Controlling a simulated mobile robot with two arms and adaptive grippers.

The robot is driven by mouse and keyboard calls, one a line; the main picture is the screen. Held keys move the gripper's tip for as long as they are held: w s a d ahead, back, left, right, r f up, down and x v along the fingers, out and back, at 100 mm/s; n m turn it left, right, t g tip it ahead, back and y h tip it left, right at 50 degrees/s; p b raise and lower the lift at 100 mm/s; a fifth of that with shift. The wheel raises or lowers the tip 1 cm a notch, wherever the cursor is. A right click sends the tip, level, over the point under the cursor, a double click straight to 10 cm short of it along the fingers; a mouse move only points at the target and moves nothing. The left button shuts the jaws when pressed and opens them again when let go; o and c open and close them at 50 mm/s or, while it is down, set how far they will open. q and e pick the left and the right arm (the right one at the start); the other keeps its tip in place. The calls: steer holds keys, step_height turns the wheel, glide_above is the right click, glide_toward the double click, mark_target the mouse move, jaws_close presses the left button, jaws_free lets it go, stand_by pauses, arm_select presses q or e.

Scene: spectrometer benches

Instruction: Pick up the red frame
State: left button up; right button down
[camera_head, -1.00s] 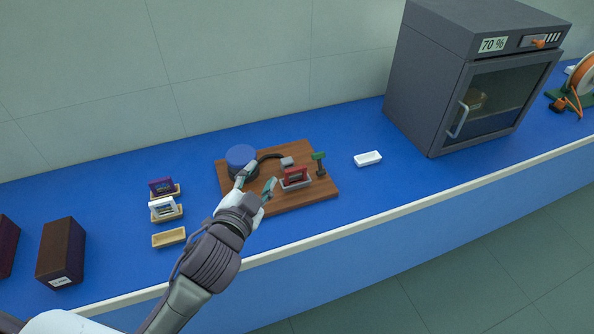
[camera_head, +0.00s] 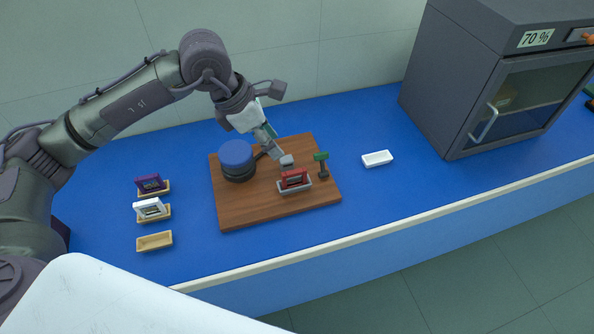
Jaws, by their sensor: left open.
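The red frame (camera_head: 293,176) stands upright in a small grey holder (camera_head: 296,188) on the brown wooden board (camera_head: 245,208). My left gripper (camera_head: 270,140) is open above the back of the board, behind and to the left of the red frame and apart from it. Its fingers point down toward the board. They partly hide the dark curved arm that runs from the blue-topped round device (camera_head: 237,155) to a grey block (camera_head: 286,160). My right gripper is not in view.
A green-topped post (camera_head: 322,164) stands close right of the red frame. A purple frame (camera_head: 149,182), a white frame (camera_head: 150,207) and an empty tan tray (camera_head: 154,241) are on the left. A white tray (camera_head: 377,158) and a grey cabinet (camera_head: 480,85) are on the right.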

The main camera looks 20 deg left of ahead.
mark_target(294, 172)
arm_select(q)
steer(key=shift+y, duration=0.3)
steer(key=p+x, duration=0.2)
steer(key=x, duration=0.6)
steer(key=shift+a+f, duration=0.1)
steer(key=shift+a, duration=0.05)
steer(key=p+x, duration=0.2)
steer(key=x, duration=0.2)
steer(key=shift+w+d+f, duration=0.15)
steer(key=shift+d+f, duration=0.1)
steer(key=shift+f, duration=0.05)
steer(key=shift+w+f, duration=0.1)
steer(key=shift+f, duration=0.15)
jaws_close()
